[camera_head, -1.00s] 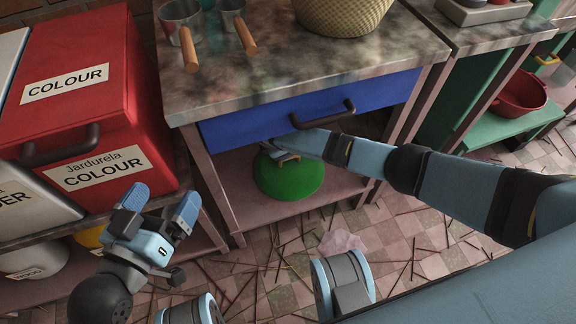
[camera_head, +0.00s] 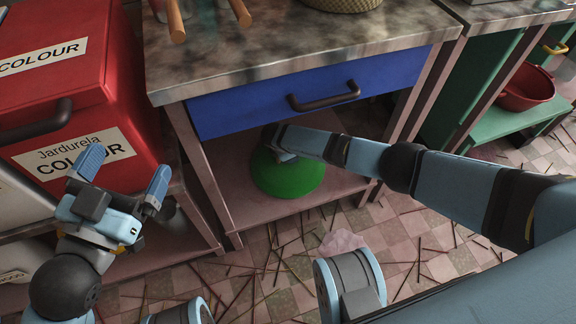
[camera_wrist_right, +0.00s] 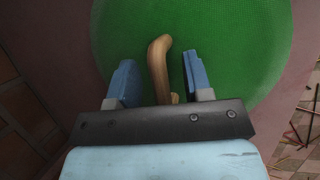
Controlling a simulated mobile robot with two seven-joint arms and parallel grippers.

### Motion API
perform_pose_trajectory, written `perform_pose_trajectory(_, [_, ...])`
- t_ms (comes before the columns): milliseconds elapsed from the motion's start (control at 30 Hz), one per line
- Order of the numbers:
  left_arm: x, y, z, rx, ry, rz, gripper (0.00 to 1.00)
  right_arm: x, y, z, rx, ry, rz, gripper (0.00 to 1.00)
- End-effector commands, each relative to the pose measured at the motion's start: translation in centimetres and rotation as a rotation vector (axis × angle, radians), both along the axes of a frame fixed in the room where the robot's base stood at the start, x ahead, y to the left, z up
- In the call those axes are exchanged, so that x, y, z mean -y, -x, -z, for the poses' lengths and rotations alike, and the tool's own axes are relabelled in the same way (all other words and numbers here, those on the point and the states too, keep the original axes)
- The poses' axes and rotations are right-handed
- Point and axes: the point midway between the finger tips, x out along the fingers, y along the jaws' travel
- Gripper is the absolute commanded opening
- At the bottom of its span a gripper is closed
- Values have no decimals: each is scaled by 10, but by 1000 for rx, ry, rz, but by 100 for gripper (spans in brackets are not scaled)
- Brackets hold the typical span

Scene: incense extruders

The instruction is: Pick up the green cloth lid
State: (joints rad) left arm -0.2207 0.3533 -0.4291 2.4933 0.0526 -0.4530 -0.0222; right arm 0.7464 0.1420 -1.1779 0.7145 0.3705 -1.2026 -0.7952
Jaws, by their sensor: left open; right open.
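The green cloth lid (camera_head: 290,178) is a round green disc on the low shelf under the blue drawer. In the right wrist view the lid (camera_wrist_right: 220,50) fills most of the picture, and its curved wooden handle (camera_wrist_right: 159,65) stands between the fingers. My right gripper (camera_wrist_right: 158,82) is open, one finger on each side of the handle, with gaps on both sides. In the head view my right gripper (camera_head: 275,145) is over the lid's far left part, and its fingers are mostly hidden. My left gripper (camera_head: 120,180) is open and empty before the red bin.
The blue drawer (camera_head: 310,95) with a dark handle hangs right above my right arm. Table legs stand either side of the low shelf (camera_head: 250,212). The red bin (camera_head: 85,90) is at left. Thin sticks and a pink lump (camera_head: 342,243) lie on the tiled floor.

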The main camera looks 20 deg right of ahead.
Motion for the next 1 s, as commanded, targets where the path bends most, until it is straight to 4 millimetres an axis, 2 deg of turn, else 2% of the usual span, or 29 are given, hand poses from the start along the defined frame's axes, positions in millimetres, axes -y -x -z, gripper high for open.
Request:
perform_pose_trajectory(67, [0, 1, -2, 0, 1, 1, 100, 0, 0, -1, 0, 0, 0, 44])
perform_pose_trajectory(200, [0, 3, 0, -8, 6, 0, 100, 0, 0, -1, 0, 0, 1, 11])
perform_pose_trajectory(267, [0, 4, 1, -13, 7, 0, 100, 0, 0, -1, 0, 0, 1, 0])
perform_pose_trajectory(533, [2, 2, 2, -21, 16, -3, 100, 0, 0, -1, 0, 0, 1, 0])
perform_pose_trajectory(633, [2, 1, -2, -29, 20, -2, 100, 0, 0, -9, 0, 0, 1, 0])
perform_pose_trajectory(733, [3, 1, -9, -61, 36, 2, 100, 0, 0, -25, 1, -1, 2, 0])
perform_pose_trajectory(800, [6, 10, -2, -151, 83, 0, 100, 1, 0, -41, 1, 0, 2, 0])
perform_pose_trajectory(1000, [15, 23, 3, -307, 171, 9, 100, 0, 0, -80, 2, -1, 1, 0])
